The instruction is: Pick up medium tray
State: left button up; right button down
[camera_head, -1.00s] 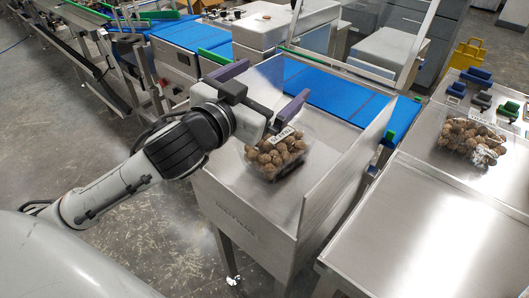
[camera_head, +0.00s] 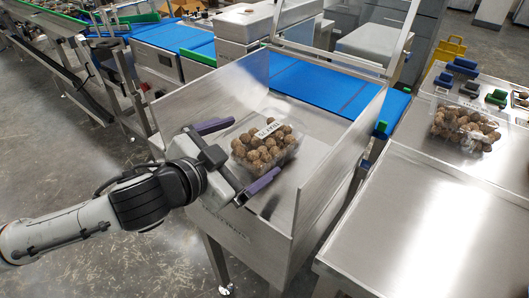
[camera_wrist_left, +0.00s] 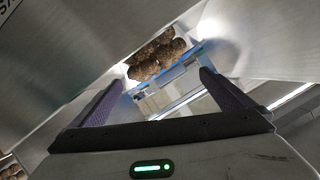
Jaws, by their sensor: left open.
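A clear clamshell tray (camera_head: 265,146) of brown round produce with a white label sits in the steel chute at the end of the blue conveyor. My left gripper (camera_head: 238,162) is open, its two purple fingers on either side of the tray's near part in the head view. I cannot tell whether the fingers touch it. In the left wrist view the brown produce (camera_wrist_left: 156,57) shows beyond the open fingers (camera_wrist_left: 165,98). A second similar tray (camera_head: 466,128) sits on the steel table at the right. My right gripper is not in view.
The steel chute (camera_head: 325,168) has raised side walls around the tray. The blue belt (camera_head: 330,92) lies behind it.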

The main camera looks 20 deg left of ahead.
aim_at(263, 138)
pick_arm(q)
jog(key=x, duration=0.6)
jog(key=shift+w+d+r, duration=0.1)
jog(key=shift+w+d, duration=0.05)
jog(key=shift+w, duration=0.1)
jog(key=c, duration=1.1)
jog(key=shift+r, duration=0.15)
